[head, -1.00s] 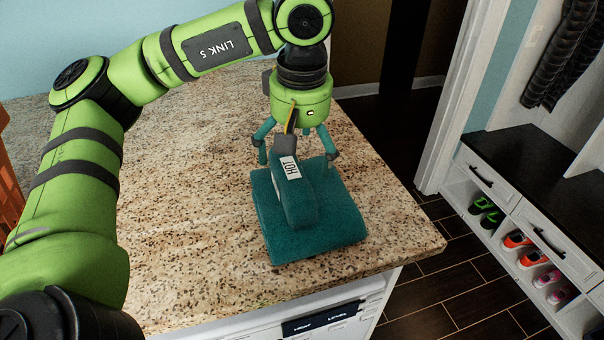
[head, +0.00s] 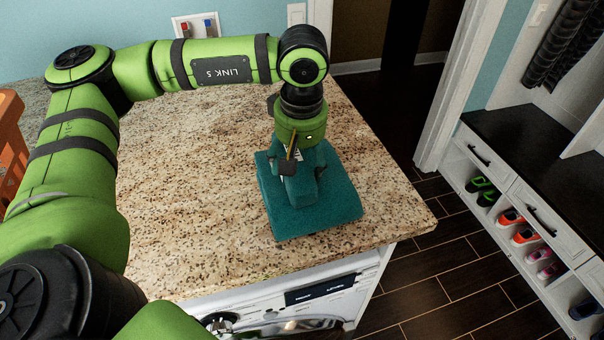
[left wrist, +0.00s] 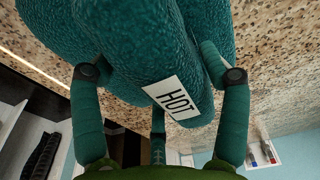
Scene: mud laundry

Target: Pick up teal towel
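The teal towel (head: 338,207) lies folded on the speckled stone counter near its right front corner. A narrower teal fold stands up on its middle. My left gripper (head: 303,170) points down over this fold, with its fingers spread on either side. In the left wrist view, the towel (left wrist: 110,35) fills the top, with a white "HOT" label (left wrist: 172,98) on the fold. The fingers look apart around the fold; the fingertips are partly hidden, and I cannot tell whether they touch it. My right gripper is not in view.
The granite counter (head: 200,190) is clear around the towel, above a white washing machine (head: 270,310). An orange basket (head: 10,150) stands at the left edge. A bench with shoe cubbies (head: 520,200) is across the dark tiled floor (head: 440,270).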

